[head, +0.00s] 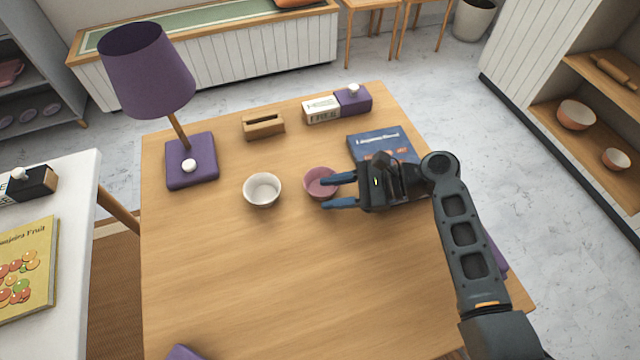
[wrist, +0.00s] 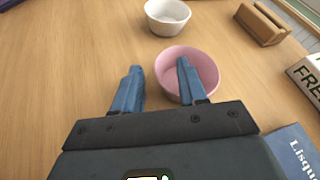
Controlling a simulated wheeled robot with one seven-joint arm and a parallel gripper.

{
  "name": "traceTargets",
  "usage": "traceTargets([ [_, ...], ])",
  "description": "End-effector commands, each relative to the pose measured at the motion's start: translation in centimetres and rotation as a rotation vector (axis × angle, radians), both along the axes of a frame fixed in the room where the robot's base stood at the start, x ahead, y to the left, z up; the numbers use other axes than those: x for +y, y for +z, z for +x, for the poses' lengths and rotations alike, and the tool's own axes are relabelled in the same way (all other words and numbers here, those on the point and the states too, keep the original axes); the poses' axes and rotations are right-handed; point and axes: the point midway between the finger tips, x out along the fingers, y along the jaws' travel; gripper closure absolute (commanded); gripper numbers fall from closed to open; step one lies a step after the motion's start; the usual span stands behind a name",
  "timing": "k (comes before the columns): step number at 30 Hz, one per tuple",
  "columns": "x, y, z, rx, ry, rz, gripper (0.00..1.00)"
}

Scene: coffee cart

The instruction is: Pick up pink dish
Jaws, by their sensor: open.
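The pink dish (head: 318,187) is a small round bowl standing upright on the wooden table. In the wrist view the pink dish (wrist: 203,72) is empty, ahead of my gripper and right of centre. My gripper (head: 333,191) comes from the right in the head view, with its two blue fingers spread apart. The fingers also show in the wrist view (wrist: 158,80). The right finger there overlaps the near left part of the dish, and the left finger is beside it over bare table. Nothing is between the fingertips that I can tell is gripped.
A white bowl (head: 262,191) stands left of the dish. A purple lamp (head: 190,160), a wooden holder (head: 263,127), a white and purple box (head: 323,109) and a blue book (head: 365,141) are on the table (head: 240,270). The table's front middle is clear.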

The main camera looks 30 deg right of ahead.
Motion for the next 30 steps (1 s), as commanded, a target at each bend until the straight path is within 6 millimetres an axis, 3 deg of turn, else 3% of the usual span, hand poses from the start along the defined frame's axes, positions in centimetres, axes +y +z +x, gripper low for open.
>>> traceTargets([
  [6,1.8,-0.9,1.2,0.001,0.000,0.001,0.58],
  [14,2.0,-1.0,1.3,0.000,-0.001,0.000,0.58],
  [27,2.0,-1.0,1.3,0.001,0.000,0.001,1.00],
  [30,2.0,-1.0,1.2,0.001,-0.001,0.000,1.00],
])
